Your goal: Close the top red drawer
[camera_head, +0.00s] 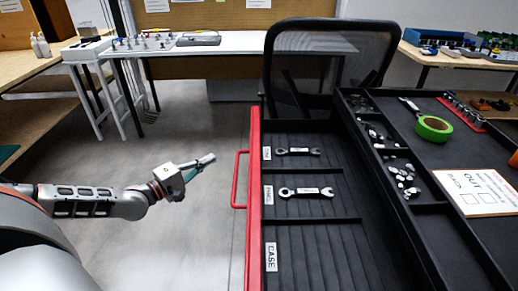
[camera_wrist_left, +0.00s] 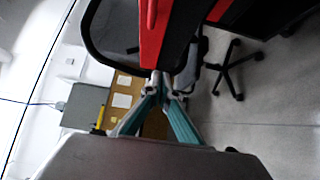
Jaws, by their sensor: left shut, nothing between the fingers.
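The red drawer (camera_head: 254,200) stands open in the head view, with its red front and red handle (camera_head: 237,180) facing left. Inside are black compartments with two wrenches (camera_head: 298,151) (camera_head: 305,192) and white labels, one reading CASE. My left gripper (camera_head: 207,160) is shut and empty, to the left of the drawer front and apart from the handle. In the left wrist view the fingertips (camera_wrist_left: 160,82) are together, and the red drawer front (camera_wrist_left: 160,35) shows beyond them at the top. My right gripper is not in view.
Right of the drawer is a black top tray (camera_head: 465,150) with green tape (camera_head: 434,128), small parts and a paper sign (camera_head: 478,192). A black mesh chair (camera_head: 325,60) stands behind the drawer. Tables line the back and left. The floor left of the drawer is clear.

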